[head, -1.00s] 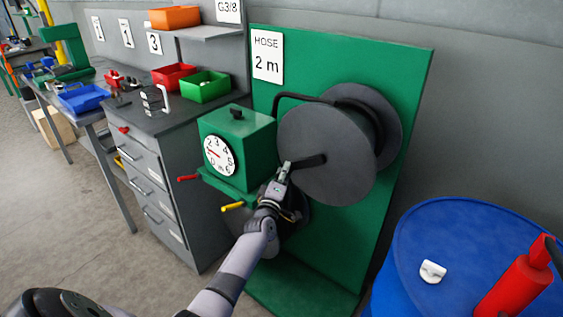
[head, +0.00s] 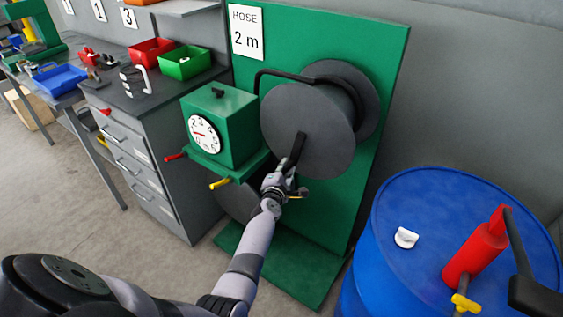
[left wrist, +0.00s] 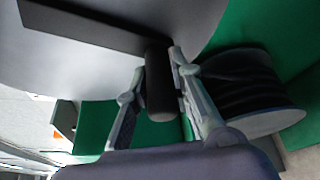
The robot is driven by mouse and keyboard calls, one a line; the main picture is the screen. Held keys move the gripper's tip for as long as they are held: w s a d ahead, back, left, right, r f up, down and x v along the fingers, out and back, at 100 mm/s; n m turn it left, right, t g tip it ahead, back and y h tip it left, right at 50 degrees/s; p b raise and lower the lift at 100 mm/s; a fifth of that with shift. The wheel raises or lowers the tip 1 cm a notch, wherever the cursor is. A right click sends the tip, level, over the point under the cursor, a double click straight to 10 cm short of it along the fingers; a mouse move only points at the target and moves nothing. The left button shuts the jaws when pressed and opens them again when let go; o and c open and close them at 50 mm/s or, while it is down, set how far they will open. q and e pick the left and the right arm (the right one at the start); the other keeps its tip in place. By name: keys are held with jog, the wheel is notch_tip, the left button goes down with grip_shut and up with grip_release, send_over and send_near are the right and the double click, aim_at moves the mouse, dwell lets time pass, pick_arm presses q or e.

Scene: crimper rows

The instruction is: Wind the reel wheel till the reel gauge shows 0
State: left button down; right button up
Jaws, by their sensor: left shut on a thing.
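The reel wheel (head: 318,120) is a large dark grey disc on a green panel (head: 375,85), with a black crank arm (head: 296,150) pointing down and slightly left from its hub. My left gripper (head: 283,176) is at the crank's lower end. In the left wrist view its fingers stand either side of the black crank handle (left wrist: 160,85) and it is shut on it. The reel gauge (head: 204,134) is a white dial on a green box left of the wheel. Its red needle points left, near the 1. My right gripper is not in view.
A red lever (head: 175,157) and a yellow lever (head: 220,184) stick out below the gauge box. A blue drum (head: 395,275) with a red pump (head: 475,255) stands at the right. A grey drawer cabinet (head: 145,150) stands at the left.

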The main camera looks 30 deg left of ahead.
pick_arm(q)
jog(key=shift+s+d+f, duration=0.1)
jog(key=shift+d, duration=0.15)
dwell(0.3)
jog(key=c, duration=1.4)
grip_release()
